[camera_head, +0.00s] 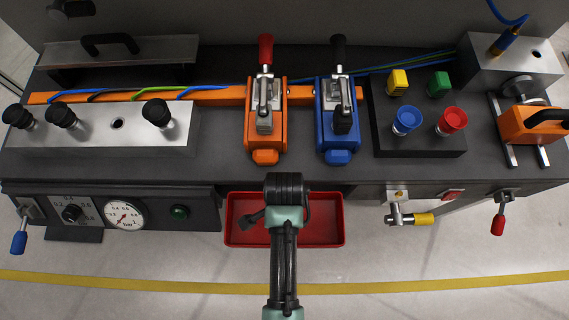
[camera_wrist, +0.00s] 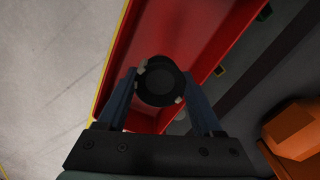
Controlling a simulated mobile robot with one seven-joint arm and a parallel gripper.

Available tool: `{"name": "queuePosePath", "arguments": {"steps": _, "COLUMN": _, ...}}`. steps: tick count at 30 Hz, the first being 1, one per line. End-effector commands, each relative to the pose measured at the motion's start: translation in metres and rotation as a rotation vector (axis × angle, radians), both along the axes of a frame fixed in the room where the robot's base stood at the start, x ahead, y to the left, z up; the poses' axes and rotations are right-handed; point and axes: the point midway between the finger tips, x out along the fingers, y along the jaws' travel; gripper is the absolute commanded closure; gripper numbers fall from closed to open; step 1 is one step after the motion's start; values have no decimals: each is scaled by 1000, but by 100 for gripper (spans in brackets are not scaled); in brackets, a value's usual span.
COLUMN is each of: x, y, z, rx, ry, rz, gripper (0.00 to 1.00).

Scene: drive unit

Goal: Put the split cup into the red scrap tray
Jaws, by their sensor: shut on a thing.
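My gripper (camera_wrist: 160,92) is shut on a dark round cup (camera_wrist: 160,78), which shows end-on between the two blue-grey fingers in the wrist view. I take it for the split cup; the split itself cannot be made out. Behind the cup in the wrist view is the red scrap tray (camera_wrist: 180,28), so the cup is held over the tray. In the head view the red tray (camera_head: 328,228) sits at the bench's front edge. My arm and wrist cover its middle there, and the cup is hidden.
A metal block (camera_head: 90,138) on the left holds several black cups and has an empty hole. Orange (camera_head: 265,143) and blue (camera_head: 336,138) toggle clamps stand behind the tray. A yellow-ended handle (camera_head: 422,219) juts out to the right. Clear floor lies in front.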

Motion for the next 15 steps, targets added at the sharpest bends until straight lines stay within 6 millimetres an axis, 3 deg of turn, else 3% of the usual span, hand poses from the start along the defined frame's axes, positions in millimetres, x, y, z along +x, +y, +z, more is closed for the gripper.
{"name": "queuePosePath", "arguments": {"steps": 4, "x": 0, "y": 0, "z": -18, "rx": 0, "ry": 0, "rz": 0, "gripper": 92}}
{"name": "queuePosePath", "arguments": {"steps": 15, "x": 0, "y": 0, "z": -23, "rx": 0, "ry": 0, "rz": -1, "gripper": 92}}
